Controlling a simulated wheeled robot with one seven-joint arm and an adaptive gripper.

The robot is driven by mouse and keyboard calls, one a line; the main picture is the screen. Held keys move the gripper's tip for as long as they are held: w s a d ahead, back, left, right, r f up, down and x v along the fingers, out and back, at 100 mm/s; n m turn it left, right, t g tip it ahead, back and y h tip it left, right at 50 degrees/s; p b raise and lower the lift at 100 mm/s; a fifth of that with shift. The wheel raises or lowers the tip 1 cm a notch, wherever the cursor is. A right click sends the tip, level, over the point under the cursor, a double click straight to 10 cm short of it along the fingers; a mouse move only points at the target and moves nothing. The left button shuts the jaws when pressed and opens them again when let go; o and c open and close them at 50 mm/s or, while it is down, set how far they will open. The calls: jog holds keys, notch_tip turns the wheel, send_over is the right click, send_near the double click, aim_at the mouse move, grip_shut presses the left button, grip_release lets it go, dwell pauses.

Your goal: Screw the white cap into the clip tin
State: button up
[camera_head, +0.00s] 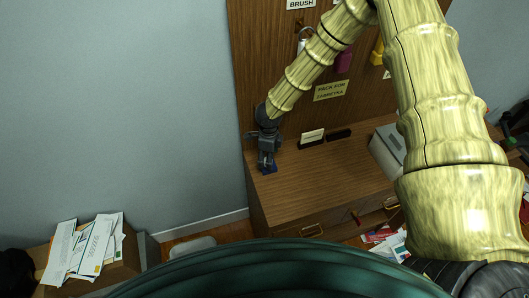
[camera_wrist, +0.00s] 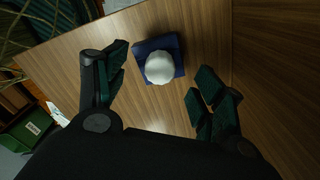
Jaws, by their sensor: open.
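The white cap (camera_wrist: 159,68) is round and pale and sits over a square dark blue base, which looks like the clip tin (camera_wrist: 172,43), on the wooden desk. I cannot tell whether the cap is threaded in or only resting there.
The wooden desk (camera_head: 320,175) has a card holder (camera_head: 311,138) and a dark block (camera_head: 339,134) to the right of the tin. A grey-white machine (camera_head: 388,148) stands farther right. A wooden back panel rises behind. The desk's left edge is close to the tin.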

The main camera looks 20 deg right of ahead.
jog(key=shift+r, duration=0.15)
jog(key=shift+r, duration=2.4)
